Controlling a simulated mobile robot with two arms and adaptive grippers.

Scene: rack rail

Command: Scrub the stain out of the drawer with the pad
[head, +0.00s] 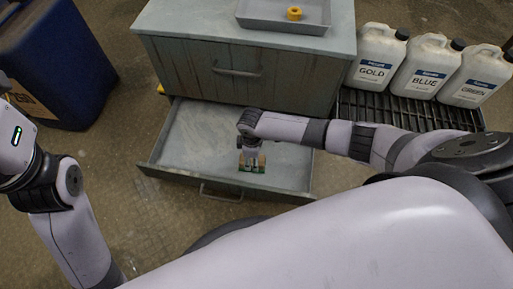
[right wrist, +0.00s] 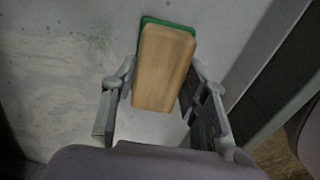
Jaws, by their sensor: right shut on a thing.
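The lower drawer (head: 185,148) is pulled open below the cabinet top. My right gripper (head: 251,160) is down inside it, right of its middle. In the right wrist view (right wrist: 158,90) it is shut on the pad (right wrist: 163,68), a wooden-backed block with a green underside. The pad also shows small in the head view (head: 260,161), near the drawer floor; contact cannot be told. Pale smears and faint greenish specks, the stain (right wrist: 93,42), mark the drawer floor left of the pad. My left arm is at the left edge of the head view; its gripper is out of frame.
The cabinet (head: 290,75) has a closed upper drawer and a grey tray (head: 262,22) with a yellow ring (head: 294,13) on top. White jugs (head: 378,55) stand on a black rack (head: 390,112) at right. A blue bin (head: 55,60) stands at upper left.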

